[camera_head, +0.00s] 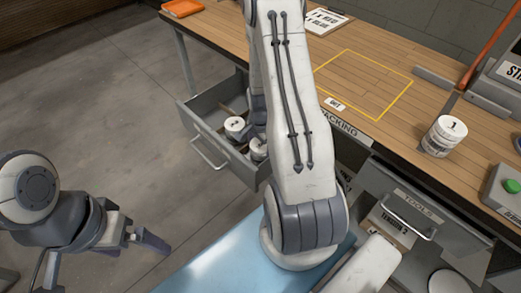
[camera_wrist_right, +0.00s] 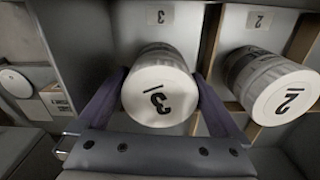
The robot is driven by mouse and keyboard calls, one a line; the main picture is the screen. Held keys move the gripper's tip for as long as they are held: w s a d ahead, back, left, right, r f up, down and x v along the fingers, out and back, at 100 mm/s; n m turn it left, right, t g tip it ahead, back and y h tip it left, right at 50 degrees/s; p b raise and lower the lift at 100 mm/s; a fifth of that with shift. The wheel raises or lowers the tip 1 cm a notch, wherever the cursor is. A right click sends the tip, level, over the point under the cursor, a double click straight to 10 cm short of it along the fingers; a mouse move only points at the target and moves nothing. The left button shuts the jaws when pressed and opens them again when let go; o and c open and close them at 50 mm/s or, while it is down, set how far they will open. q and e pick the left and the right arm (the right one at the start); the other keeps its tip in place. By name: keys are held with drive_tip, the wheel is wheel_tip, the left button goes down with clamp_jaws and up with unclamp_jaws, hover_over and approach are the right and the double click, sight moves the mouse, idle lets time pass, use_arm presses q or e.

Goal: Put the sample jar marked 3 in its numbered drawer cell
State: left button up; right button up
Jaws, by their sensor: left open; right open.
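The white jar marked 3 (camera_wrist_right: 160,92) is in the right wrist view, lid toward the camera, in the drawer cell whose label 3 (camera_wrist_right: 163,17) shows behind it. My right gripper (camera_wrist_right: 160,105) is open, with one dark finger on each side of the jar; I cannot tell whether they touch it. The jar's base is hidden. In the head view my right arm reaches down over the open grey drawer (camera_head: 213,147) and hides part of it. My left gripper (camera_head: 126,230) is open and empty over the floor at the lower left.
The jar marked 2 (camera_wrist_right: 282,92) is beside it, at the cell labelled 2, close to my right finger. The jar marked 1 (camera_head: 443,137) stands on the wooden bench (camera_head: 385,125). A green button (camera_head: 512,186) is nearby.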

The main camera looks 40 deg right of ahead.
wheel_tip(320, 180, up, 12)
drive_tip(key=shift+f+p, duration=0.15)
drive_tip(key=shift+p, duration=0.35)
wheel_tip(320, 180, down, 13)
drive_tip(key=shift+r+b, duration=0.15)
drive_tip(key=shift+b, duration=0.55)
wheel_tip(320, 180, up, 3)
drive_tip(key=shift+f, duration=0.15)
drive_tip(key=shift+r+p, duration=0.3)
drive_tip(key=shift+r, duration=0.15)
drive_tip(key=shift+f, duration=0.1)
